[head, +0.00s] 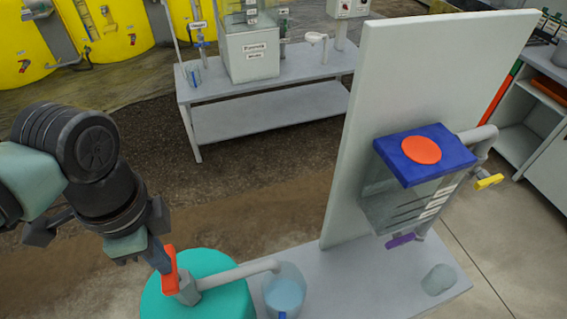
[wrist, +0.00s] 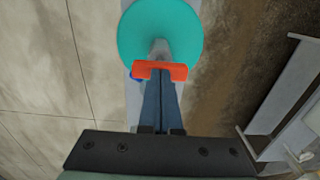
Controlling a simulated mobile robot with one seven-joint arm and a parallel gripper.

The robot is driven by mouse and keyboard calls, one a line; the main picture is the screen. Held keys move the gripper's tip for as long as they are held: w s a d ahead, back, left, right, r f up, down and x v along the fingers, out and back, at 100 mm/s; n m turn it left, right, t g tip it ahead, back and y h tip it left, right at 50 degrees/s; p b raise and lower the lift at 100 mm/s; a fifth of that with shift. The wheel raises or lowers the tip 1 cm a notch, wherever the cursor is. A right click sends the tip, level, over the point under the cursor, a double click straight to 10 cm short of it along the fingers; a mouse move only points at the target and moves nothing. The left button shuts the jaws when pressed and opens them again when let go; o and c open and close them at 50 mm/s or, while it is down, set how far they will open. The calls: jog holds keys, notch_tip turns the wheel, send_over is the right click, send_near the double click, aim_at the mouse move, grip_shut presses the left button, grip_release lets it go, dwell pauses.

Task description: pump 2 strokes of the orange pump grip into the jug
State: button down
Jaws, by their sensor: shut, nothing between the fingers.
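The orange pump grip (head: 171,272) stands upright on the pump on top of a teal drum (head: 220,265). It also shows in the wrist view (wrist: 176,70), at the fingertips. My gripper (head: 160,262) is shut and empty, with its fingertips right against or just behind the grip; I cannot tell whether they touch. In the wrist view the closed blue-grey fingers (wrist: 160,100) end at the orange bar. A grey spout (head: 240,270) runs right from the pump to above a clear jug (head: 284,293). The jug appears to hold pale blue liquid.
The drum and jug stand at a grey bench (head: 335,285). A white upright panel (head: 410,90) carries a clear tank with a blue lid (head: 455,145). A small clear cup (head: 438,280) stands at the right. Another bench (head: 265,105) is behind.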

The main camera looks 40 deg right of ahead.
jog(key=shift+f+b, duration=1.05)
jog(key=shift+f, duration=0.05)
jog(key=shift+r, duration=0.1)
jog(key=shift+r+p, duration=1.4)
jog(key=shift+r, duration=1.35)
jog(key=shift+f, duration=0.2)
